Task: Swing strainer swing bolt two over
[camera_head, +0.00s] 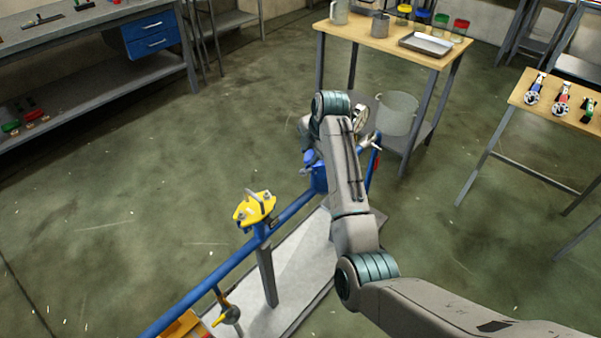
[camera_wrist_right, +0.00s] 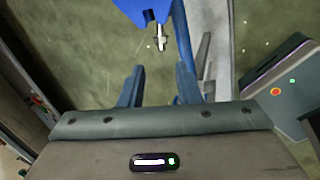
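In the right wrist view, a blue part (camera_wrist_right: 145,10) shows at the top edge, cut off by the frame. A small metal bolt (camera_wrist_right: 160,38) sticks out from below it. My right gripper (camera_wrist_right: 159,86) is open, its two fingers apart with nothing between them. The bolt lies beyond the fingertips, roughly in line with the gap. In the head view, my right arm reaches over a blue fitting (camera_head: 319,178) on the pipe run and hides much of it. Which bolt is number two I cannot tell. My left gripper is not in view.
A blue pipe (camera_head: 205,285) runs along a pale base plate (camera_head: 297,275) and carries a yellow-topped fitting (camera_head: 255,207). A wooden-topped table (camera_head: 385,39) with jars and a tray stands behind. A smaller table (camera_head: 543,106) is at right. Open floor lies left.

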